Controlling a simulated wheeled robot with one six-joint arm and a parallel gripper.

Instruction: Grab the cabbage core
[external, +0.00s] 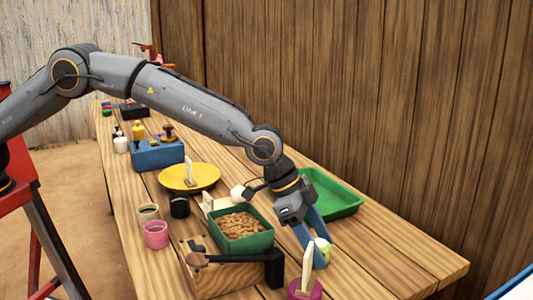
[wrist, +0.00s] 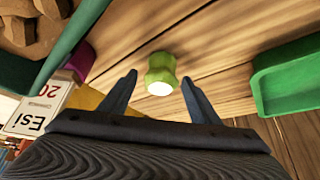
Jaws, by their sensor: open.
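The cabbage core is a short, pale green, knobbly piece with a whitish end. In the wrist view the cabbage core (wrist: 160,68) lies on the wooden table, centred just past and between my fingertips. In the external view the cabbage core (external: 323,246) shows by the fingertips, partly hidden by a blue finger. My gripper (external: 321,252) points down at the table with its blue fingers spread. In the wrist view my gripper (wrist: 159,79) is open, with a gap on both sides of the core and nothing held.
A green crate of brown pieces (external: 240,243) and a black-headed mallet (external: 274,268) stand left of my gripper. A pink pot with a stake (external: 304,291) is close in front. An empty green tray (external: 345,207) lies behind. The table's right end is clear.

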